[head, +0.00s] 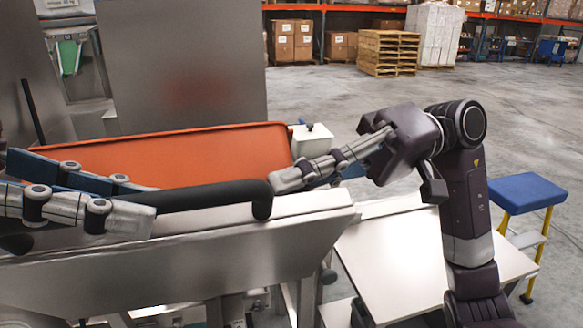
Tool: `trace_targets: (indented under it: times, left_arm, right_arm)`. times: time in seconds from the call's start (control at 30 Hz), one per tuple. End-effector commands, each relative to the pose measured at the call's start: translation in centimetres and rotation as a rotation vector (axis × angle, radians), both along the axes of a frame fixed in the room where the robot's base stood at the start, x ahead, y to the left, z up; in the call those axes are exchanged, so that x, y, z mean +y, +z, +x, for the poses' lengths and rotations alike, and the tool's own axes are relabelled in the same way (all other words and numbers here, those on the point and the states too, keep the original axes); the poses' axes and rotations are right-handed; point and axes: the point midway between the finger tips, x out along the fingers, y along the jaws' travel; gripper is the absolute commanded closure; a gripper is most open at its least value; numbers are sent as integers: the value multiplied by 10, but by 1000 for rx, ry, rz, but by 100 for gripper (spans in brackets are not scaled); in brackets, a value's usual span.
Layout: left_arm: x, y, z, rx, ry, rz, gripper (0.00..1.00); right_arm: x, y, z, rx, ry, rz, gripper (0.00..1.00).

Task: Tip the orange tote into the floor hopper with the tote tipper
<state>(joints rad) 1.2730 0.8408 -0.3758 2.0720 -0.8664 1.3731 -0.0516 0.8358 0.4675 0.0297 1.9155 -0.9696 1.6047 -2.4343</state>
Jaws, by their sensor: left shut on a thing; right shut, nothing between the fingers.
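The orange tote (190,153) sits in the tote tipper (180,275), behind its steel front panel. Its far rim and an inner wall show; its bottom is hidden. A black handle bar (205,196) runs along the top of the panel. My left gripper (148,202) is shut on the left part of this bar, one finger on each side. My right gripper (285,181) is shut and empty, its fingertips close to the bar's right end; I cannot tell if they touch it. I cannot make out the floor hopper for certain.
Tall steel panels (185,65) stand behind the tote. A white box (312,140) is beyond its right end. A pale table (405,265) is below my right arm. A blue-topped step stool (527,192) stands at right. Pallets (388,52) are far back; the floor between is clear.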

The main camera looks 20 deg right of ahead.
Motion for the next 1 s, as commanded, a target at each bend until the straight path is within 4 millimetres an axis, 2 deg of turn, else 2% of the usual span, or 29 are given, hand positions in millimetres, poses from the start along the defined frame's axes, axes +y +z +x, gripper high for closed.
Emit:
trace_targets:
  times: [0.03,0.2,0.73,0.87,1.0]
  left_arm:
    - [2,9,9,-8,28,-27,84]
    - [1,9,9,-7,28,-26,68]
    - [3,7,7,-4,21,-18,68]
    - [16,12,8,-4,23,-20,68]
    - [42,24,10,-3,25,-22,68]
  right_arm:
    - [2,-8,-9,-5,32,-26,100]
    - [2,-8,-9,-4,32,-26,100]
    - [1,-5,-7,-5,23,-19,100]
    - [1,-5,-6,-5,21,-18,100]
    - [1,-5,-6,-4,20,-18,100]
